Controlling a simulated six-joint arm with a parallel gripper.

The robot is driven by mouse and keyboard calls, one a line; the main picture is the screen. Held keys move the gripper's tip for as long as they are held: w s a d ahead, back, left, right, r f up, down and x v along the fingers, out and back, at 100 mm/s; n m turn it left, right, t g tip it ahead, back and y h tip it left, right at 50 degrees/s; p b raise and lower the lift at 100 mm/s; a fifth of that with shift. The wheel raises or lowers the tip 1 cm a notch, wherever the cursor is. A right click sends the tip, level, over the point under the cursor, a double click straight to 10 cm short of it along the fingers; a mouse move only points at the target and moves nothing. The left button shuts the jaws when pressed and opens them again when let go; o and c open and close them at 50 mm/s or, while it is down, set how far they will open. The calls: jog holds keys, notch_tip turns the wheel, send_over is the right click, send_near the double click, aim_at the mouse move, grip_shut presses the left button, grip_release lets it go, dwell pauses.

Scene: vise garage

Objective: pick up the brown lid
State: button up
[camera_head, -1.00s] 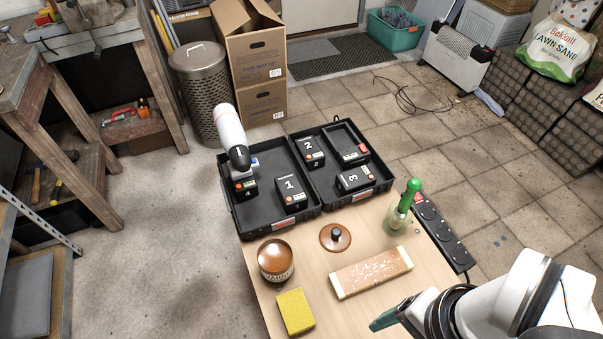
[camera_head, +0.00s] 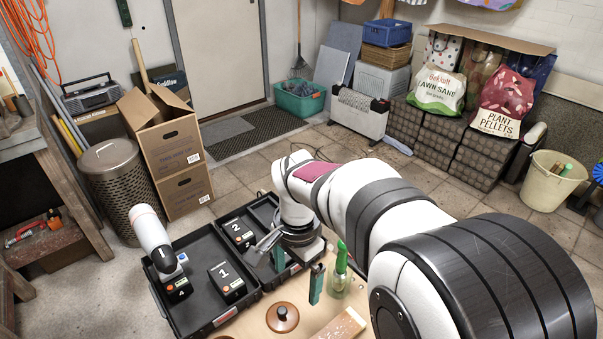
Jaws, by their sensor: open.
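The brown lid (camera_head: 273,322) lies flat on the wooden table, near the bottom edge of the picture. It is round with a dark knob in its middle. My gripper (camera_head: 298,272) hangs above and behind the lid in this view, pointing down, with its two teal-tipped fingers apart. Nothing shows between the fingers. The gripper appears apart from the lid, though its exact height is hard to tell.
A black tray (camera_head: 199,301) with numbered battery packs and a white-and-black tool (camera_head: 152,236) lies behind the lid. A green-topped glass bottle (camera_head: 341,262) stands close right of the gripper. A pale, worn block (camera_head: 342,326) is right of the lid.

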aim_at(282, 311)
jog(key=shift+m, duration=0.3)
jog(key=a+f, duration=0.1)
jog(key=f, duration=0.5)
jog(key=w+a+f, duration=0.1)
jog(key=f, duration=0.5)
jog(key=w+a+f, duration=0.1)
jog(key=f, duration=0.5)
jog(key=shift+w+a+f, duration=0.25)
jog(key=shift+a, duration=0.1)
jog(key=c, duration=1.5)
